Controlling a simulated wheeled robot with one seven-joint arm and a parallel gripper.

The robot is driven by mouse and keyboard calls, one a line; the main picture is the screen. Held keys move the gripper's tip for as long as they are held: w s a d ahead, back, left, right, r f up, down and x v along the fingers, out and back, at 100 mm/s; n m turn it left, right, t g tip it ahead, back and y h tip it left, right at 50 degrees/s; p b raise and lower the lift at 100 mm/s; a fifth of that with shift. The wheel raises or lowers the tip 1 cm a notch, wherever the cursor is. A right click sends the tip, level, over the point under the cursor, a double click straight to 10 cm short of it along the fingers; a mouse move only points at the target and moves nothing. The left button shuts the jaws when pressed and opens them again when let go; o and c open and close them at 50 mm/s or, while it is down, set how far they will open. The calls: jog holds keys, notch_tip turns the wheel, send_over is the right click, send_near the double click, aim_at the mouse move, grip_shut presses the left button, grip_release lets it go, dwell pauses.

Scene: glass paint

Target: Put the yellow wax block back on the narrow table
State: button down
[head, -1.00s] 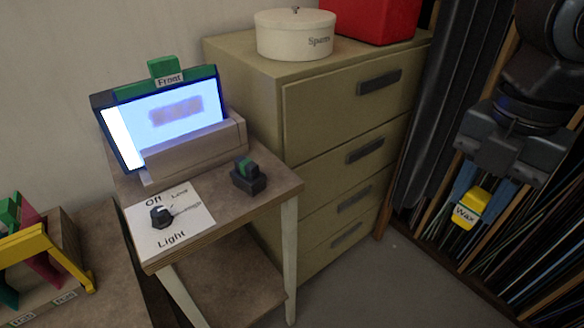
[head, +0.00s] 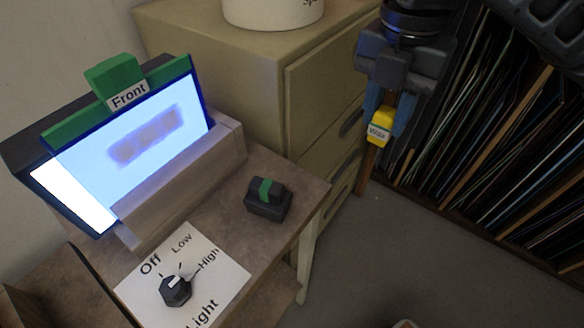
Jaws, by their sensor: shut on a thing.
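The yellow wax block (head: 380,125), with a white label reading "Wax", is held between the blue fingers of my gripper (head: 385,122). My gripper points down and is shut on the block, in the air in front of the drawer cabinet's right side. The narrow table (head: 303,192) stands to the lower left of my gripper, apart from it. On it are a lit panel (head: 150,135) with a green clip marked "Front", a dark block with a green band (head: 267,198), and a light knob (head: 175,289) on a white card.
The olive drawer cabinet (head: 240,55) stands behind the table, with a cream tin (head: 270,12) on top. A rack of thin upright sheets (head: 500,130) fills the right. Grey floor (head: 400,250) lies open between table and rack. The table's right front corner looks bare.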

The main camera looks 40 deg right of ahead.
jog(key=w+a+f, duration=0.1)
jog(key=a+f, duration=0.1)
jog(key=a, duration=0.1)
jog(key=w+a+f, duration=0.2)
jog(key=a, duration=0.1)
jog(key=w+a+f, duration=0.1)
jog(key=a+f, duration=0.1)
jog(key=a, duration=0.1)
jog(key=shift+w+f, duration=0.1)
jog(key=shift+w, duration=0.25)
jog(key=shift+a+f, duration=0.15)
jog(key=shift+f, duration=1.95)
jog(key=c, duration=0.8)
grip_release()
jog(key=shift+r, duration=0.1)
jog(key=r+p, duration=0.1)
jog(key=r, duration=1.1)
jog(key=shift+w+p, duration=0.2)
jog(key=shift+p, duration=0.15)
